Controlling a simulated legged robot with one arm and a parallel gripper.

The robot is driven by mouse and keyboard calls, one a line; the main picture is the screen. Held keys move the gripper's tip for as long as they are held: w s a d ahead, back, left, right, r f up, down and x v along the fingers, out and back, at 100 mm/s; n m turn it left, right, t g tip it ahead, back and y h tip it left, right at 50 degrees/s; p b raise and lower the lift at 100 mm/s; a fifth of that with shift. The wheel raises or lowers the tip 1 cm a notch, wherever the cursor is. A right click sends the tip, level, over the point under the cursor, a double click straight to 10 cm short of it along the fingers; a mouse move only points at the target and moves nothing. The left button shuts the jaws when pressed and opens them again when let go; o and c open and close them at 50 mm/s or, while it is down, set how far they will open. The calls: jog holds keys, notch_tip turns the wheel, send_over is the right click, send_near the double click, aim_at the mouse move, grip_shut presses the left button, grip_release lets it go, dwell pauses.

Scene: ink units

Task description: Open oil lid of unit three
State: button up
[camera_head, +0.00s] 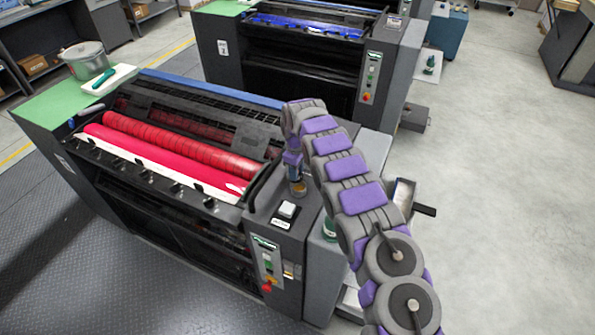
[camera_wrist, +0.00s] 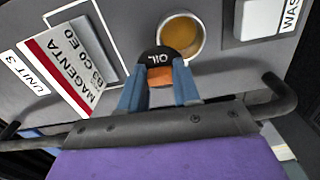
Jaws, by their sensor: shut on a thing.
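In the wrist view the black lid marked OIL (camera_wrist: 158,56) sits between the blue fingers of my gripper (camera_wrist: 159,82), which is shut on it. An orange-brown patch shows just below the lid. The round oil opening (camera_wrist: 182,35), amber inside with a pale rim, is uncovered right beside the lid. I cannot tell whether the lid is still attached at the rim. In the head view my gripper (camera_head: 296,184) points down at the right-end top of the near unit with red rollers (camera_head: 170,145); the lid is hidden there.
A UNIT 3 label (camera_wrist: 27,72) and a MAGENTA card (camera_wrist: 68,72) lie left of the opening. A white WASH-side lid (camera_wrist: 262,18) is at the right; it also shows in the head view (camera_head: 287,209). Another unit (camera_head: 300,60) stands behind. The floor at right is open.

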jog(key=shift+w+a+n, duration=0.15)
jog(key=shift+n, duration=0.35)
jog(key=shift+r, duration=0.1)
jog(key=o, duration=1.1)
jog(key=shift+c, duration=0.2)
notch_tip(320, 180, up, 17)
jog(key=p, duration=0.3)
jog(key=shift+w, duration=0.2)
